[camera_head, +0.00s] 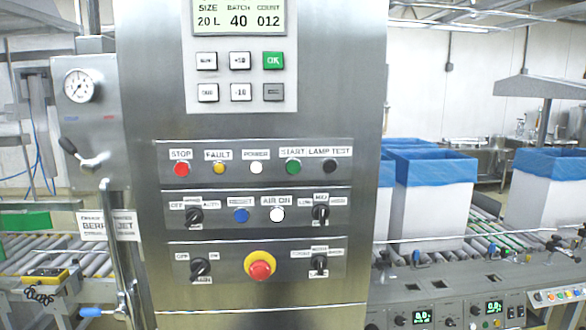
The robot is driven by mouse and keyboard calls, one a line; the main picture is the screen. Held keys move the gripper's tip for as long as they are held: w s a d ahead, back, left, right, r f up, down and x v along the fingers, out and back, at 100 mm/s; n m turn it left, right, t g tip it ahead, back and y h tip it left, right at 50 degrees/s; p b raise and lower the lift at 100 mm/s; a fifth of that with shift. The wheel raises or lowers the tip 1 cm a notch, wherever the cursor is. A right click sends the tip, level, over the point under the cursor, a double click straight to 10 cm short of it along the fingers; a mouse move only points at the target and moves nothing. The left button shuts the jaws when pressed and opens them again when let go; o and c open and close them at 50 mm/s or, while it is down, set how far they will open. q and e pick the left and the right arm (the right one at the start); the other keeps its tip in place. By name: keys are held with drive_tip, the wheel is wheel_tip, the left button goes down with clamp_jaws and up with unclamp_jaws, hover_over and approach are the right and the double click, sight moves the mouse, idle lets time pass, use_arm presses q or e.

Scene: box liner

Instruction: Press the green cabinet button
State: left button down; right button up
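The green cabinet button (293,167) is a round button under the START label, in the upper button row of the steel cabinet (340,100). It sits between the white POWER button (256,168) and the black LAMP TEST button (329,166). A square green OK key (273,61) is on the keypad above, under the lit display. Neither of my grippers is in view. Nothing covers the green button.
The same row holds a red STOP button (181,169) and a yellow FAULT button (219,168). Below are a blue button (241,215), knobs and a red emergency stop (260,270) on a yellow collar. White boxes with blue liners (435,200) stand on rollers at right.

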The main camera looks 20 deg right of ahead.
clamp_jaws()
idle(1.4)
